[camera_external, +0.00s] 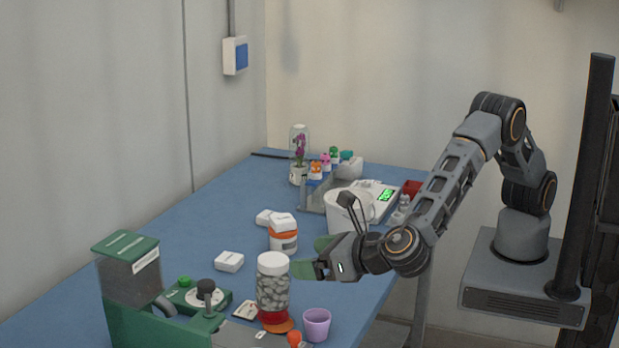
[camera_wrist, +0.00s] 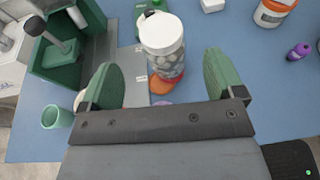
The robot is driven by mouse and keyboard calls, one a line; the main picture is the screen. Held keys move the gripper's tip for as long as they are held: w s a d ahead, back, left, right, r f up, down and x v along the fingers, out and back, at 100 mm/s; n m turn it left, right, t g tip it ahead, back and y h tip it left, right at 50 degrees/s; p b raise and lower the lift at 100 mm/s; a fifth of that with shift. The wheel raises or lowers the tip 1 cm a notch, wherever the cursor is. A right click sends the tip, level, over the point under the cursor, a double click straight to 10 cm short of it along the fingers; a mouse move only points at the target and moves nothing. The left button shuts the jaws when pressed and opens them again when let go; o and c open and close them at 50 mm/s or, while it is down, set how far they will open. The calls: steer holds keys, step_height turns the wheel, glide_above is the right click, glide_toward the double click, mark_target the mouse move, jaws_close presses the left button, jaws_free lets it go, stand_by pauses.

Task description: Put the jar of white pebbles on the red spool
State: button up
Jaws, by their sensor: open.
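The jar of white pebbles (camera_external: 273,288) is clear with a white lid and stands upright near the front of the blue table. It also shows in the wrist view (camera_wrist: 163,42). The red spool (camera_external: 274,317) shows directly under the jar, which appears to rest on it; the jar hides most of the spool. An orange disc (camera_external: 284,326) lies at the spool's foot. My gripper (camera_external: 308,258) is open and empty, to the right of the jar in the external view. In the wrist view its green fingers are spread, with the jar beyond and between them, apart from both.
A green machine (camera_external: 128,270) stands left of the jar. A purple cup (camera_external: 317,325) is close on its right. An orange-and-white bottle (camera_external: 283,240), small white boxes (camera_external: 229,261) and a white mug (camera_external: 346,212) stand farther back. The table's left side is clear.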

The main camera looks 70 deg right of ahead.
steer(key=shift+v, duration=1.3)
steer(key=w+d+r+m+g+h, duration=0.15)
steer(key=d+m, duration=0.35)
steer(key=d, duration=0.5)
steer(key=w+d+r+m+g+h, duration=0.1)
steer(key=w+d+m+g, duration=0.3)
steer(key=d, duration=0.5)
steer(key=w+d+r+m+g+h, duration=0.1)
steer(key=d+m+g+h, duration=0.1)
steer(key=d+m, duration=0.6)
steer(key=s+d+m+g+y, duration=0.1)
steer(key=s+d+m+y, duration=0.1)
steer(key=s+d+m, duration=0.5)
steer(key=s+d+f+m+g+y, duration=0.1)
steer(key=s+d+m+g+y, duration=0.1)
steer(key=s+d+m, duration=0.6)
steer(key=d+m+y, duration=0.1)
steer(key=d+m, duration=0.2)
steer(key=d, duration=0.2)
steer(key=shift+s, duration=0.15)
steer(key=shift+d+f+g+y, duration=0.1)
steer(key=shift+g+y, duration=0.15)
